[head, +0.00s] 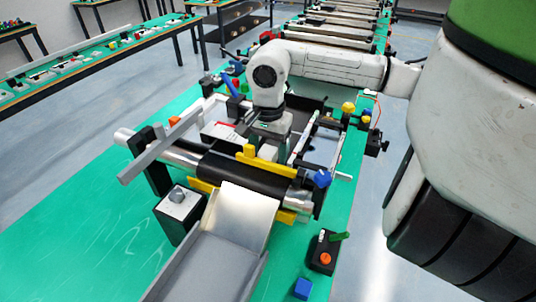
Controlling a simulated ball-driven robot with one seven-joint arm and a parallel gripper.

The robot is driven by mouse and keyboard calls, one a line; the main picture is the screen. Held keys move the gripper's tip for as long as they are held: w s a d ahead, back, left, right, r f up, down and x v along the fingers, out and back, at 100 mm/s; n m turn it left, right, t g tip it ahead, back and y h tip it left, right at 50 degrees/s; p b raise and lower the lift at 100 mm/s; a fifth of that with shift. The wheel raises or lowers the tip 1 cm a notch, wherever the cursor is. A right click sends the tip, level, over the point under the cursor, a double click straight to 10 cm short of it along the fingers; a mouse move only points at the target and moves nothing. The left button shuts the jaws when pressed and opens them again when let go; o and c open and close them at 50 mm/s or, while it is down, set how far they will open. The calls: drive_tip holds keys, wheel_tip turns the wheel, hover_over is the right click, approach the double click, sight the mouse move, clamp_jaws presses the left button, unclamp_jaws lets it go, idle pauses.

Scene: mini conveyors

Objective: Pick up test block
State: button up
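My gripper (268,148) points down over the mini conveyor, just behind its black roller. Its fingers are mostly hidden by the yellow guide and the conveyor parts, so I cannot see whether they are open or hold anything. No thing is clearly marked as the test block. A small blue block (302,289) lies on the green table top near the front edge, well apart from my gripper. A white box with a red mark (220,132) is just left of my gripper.
The mini conveyor has a black roller (240,172), yellow guides (249,152) and a metal chute (240,215) in front. A grey knob box (180,208) stands left, and a black control box (322,252) with a green lever stands right. The green table (90,235) is clear at left.

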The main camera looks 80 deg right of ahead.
drive_tip(key=shift+r, duration=0.1)
drive_tip(key=c, duration=1.1)
